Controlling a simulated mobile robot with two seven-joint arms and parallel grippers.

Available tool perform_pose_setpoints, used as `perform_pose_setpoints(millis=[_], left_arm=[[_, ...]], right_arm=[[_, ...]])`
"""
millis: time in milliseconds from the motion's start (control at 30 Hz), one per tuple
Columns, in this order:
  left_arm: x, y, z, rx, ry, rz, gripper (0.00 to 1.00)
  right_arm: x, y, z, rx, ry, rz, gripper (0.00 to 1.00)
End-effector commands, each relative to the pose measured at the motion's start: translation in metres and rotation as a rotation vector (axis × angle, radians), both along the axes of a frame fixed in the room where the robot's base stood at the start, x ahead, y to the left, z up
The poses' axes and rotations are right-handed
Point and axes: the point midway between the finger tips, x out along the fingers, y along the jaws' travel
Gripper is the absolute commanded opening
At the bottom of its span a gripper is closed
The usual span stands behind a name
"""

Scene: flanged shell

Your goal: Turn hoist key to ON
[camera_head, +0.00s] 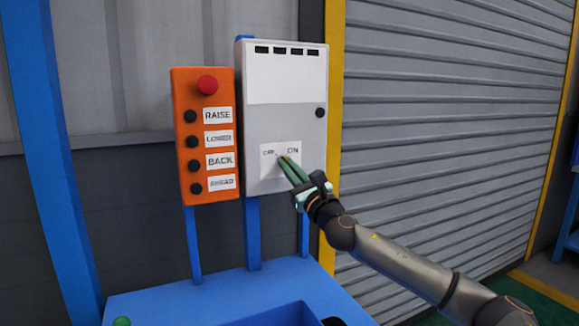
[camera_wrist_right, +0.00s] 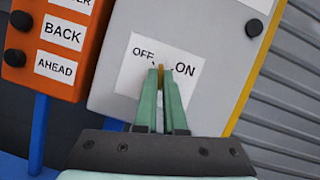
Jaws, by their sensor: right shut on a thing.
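The hoist key is a small yellow-brown piece (camera_wrist_right: 161,76) between my right fingertips, in front of a white label (camera_wrist_right: 130,68) marked OFF on the left and ON on the right. The label is on the lower part of the grey control box (camera_head: 285,85). My right gripper (camera_head: 286,161) reaches up to the label from the lower right and is shut on the key. The green fingers (camera_wrist_right: 161,80) hide most of the key and the middle of the label. I cannot tell exactly which mark the key points to. My left gripper is not in view.
An orange panel (camera_head: 206,148) with a red button (camera_head: 207,84) and black buttons labelled RAISE, LOWER, BACK and AHEAD stands just left of the box. A black knob (camera_head: 320,112) is on the box's right side. Below is a blue surface (camera_head: 220,295); a grey shutter (camera_head: 450,120) stands right.

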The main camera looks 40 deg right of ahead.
Motion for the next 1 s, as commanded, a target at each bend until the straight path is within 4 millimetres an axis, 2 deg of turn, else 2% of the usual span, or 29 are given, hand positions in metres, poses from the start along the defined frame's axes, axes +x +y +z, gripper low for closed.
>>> perform_pose_setpoints(millis=[367, 533, 800, 1000], left_arm=[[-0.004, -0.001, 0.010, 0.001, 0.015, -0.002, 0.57], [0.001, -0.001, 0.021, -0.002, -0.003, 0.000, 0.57], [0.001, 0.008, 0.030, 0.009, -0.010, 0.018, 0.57], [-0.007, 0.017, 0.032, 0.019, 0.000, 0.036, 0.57]], right_arm=[[0.001, 0.003, 0.002, 0.345, -0.109, 0.002, 0.00], [0.002, 0.005, 0.002, 0.501, -0.157, 0.002, 0.00], [0.002, 0.006, 0.003, 0.727, -0.228, 0.000, 0.00], [0.002, 0.006, 0.004, 0.856, -0.270, 0.000, 0.00]])
